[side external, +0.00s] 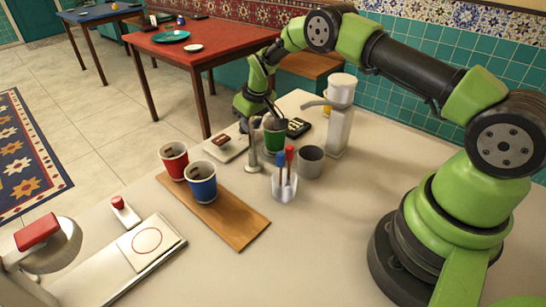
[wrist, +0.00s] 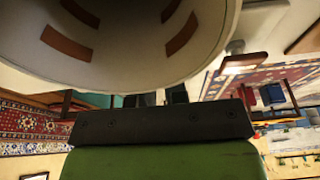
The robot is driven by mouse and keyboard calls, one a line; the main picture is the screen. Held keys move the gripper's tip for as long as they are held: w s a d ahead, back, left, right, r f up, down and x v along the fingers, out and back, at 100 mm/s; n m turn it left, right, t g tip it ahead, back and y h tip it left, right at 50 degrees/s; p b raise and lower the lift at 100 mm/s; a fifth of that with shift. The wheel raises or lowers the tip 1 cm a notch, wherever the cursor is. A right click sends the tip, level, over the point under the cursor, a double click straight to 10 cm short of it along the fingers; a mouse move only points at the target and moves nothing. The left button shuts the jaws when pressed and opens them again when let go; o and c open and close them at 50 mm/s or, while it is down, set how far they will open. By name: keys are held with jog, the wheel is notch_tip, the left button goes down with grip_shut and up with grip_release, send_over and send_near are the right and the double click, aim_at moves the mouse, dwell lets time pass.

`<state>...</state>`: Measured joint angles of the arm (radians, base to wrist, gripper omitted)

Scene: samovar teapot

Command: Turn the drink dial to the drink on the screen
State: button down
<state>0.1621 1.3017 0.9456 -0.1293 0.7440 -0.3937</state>
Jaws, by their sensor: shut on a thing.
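My gripper (side external: 262,116) is at the far middle of the counter in the side view, at a green cup (side external: 274,138) with a white rim. It looks shut on this cup, though the fingers are partly hidden. In the wrist view a large round white thing with brown patches (wrist: 130,45) fills the top, probably the cup. Gripper parts show below it. A black device with light marks (side external: 298,128), perhaps the screen, lies behind the cup to the right; its marks are too small to read. I cannot make out a drink dial for certain.
A thin metal post (side external: 252,150) stands left of the green cup. A grey cup (side external: 310,161), a clear holder with red and blue sticks (side external: 284,186) and a white-topped dispenser (side external: 338,125) stand close by. Red (side external: 174,162) and blue (side external: 201,182) cups stand on a wooden board (side external: 240,225).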

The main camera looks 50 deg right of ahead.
jog(key=shift+s+a+f, duration=0.15)
jog(key=shift+a+f, duration=0.25)
jog(key=shift+s+a, duration=0.1)
jog(key=shift+s, duration=0.3)
jog(key=shift+r, duration=3.1)
jog(key=shift+w, duration=0.1)
jog(key=shift+d, duration=0.25)
jog(key=shift+w+d+f, duration=0.1)
jog(key=shift+d+f, duration=0.1)
jog(key=shift+f, duration=0.8)
jog(key=shift+w+d+f, duration=0.1)
jog(key=shift+d+f, duration=0.05)
jog(key=shift+f, duration=0.9)
jog(key=shift+d+f, duration=0.2)
jog(key=shift+f, duration=0.8)
jog(key=shift+d, duration=0.25)
